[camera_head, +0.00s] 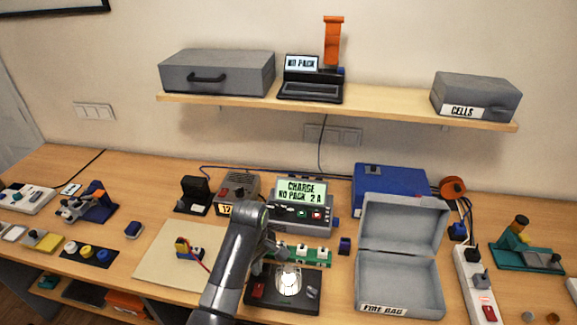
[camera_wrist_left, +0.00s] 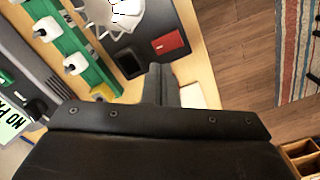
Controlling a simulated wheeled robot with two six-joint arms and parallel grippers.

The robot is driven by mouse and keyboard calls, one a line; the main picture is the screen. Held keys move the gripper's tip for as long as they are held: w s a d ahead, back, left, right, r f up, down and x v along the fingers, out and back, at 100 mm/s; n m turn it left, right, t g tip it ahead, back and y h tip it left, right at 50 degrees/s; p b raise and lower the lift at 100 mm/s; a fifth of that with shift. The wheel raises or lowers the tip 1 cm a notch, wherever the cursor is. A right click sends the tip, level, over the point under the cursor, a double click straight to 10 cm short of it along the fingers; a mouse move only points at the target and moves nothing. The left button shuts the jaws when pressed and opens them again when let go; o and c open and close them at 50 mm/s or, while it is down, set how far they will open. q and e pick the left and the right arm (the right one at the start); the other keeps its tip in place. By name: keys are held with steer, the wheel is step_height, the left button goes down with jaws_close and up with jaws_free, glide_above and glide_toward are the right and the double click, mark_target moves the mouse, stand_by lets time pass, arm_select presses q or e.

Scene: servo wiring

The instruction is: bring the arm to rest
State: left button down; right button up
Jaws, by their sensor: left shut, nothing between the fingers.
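My left arm reaches up from the bottom edge in the head view. Its gripper (camera_head: 277,250) hangs over the bench near the green strip with white connectors. In the left wrist view the black fingers (camera_wrist_left: 161,84) are together with nothing between them. Beneath them are bench top and the edge of the black plate (camera_wrist_left: 124,52). My right gripper is in neither view.
The charger (camera_head: 302,200) reads "CHARGE NO PACK 2 A". An open grey fire bag box (camera_head: 400,285) stands right of the arm. A beige mat (camera_head: 160,265) with a small wired part lies left. A shelf (camera_head: 380,108) runs above.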

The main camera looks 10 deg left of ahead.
arm_select(q)
steer(key=s+a+f+m+t, duration=0.1)
steer(key=s+a+f+m, duration=0.1)
steer(key=s+a, duration=0.4)
steer(key=s+a+f+m+t, duration=0.1)
steer(key=s+a+f+m, duration=0.2)
steer(key=s, duration=0.5)
steer(key=s+a+r+m+t+y, duration=0.1)
steer(key=s+a+r+m, duration=0.2)
steer(key=s, duration=0.5)
steer(key=s+a+r+m+t+y, duration=0.1)
steer(key=s+a+r+m, duration=0.25)
steer(key=s, duration=0.35)
step_height(320, 180, down, 32)
steer(key=a+g+b, duration=0.1)
steer(key=g+b, duration=0.1)
steer(key=b, duration=0.6)
steer(key=s+f+b, duration=0.3)
steer(key=s+f, duration=0.4)
steer(key=f, duration=0.4)
steer(key=s+d+f+h+b, duration=0.1)
steer(key=s+f+b, duration=0.2)
steer(key=s+f, duration=0.5)
step_height(320, 180, down, 4)
steer(key=shift+s+r+g, duration=0.1)
steer(key=shift+s+g, duration=0.1)
steer(key=shift+g, duration=0.2)
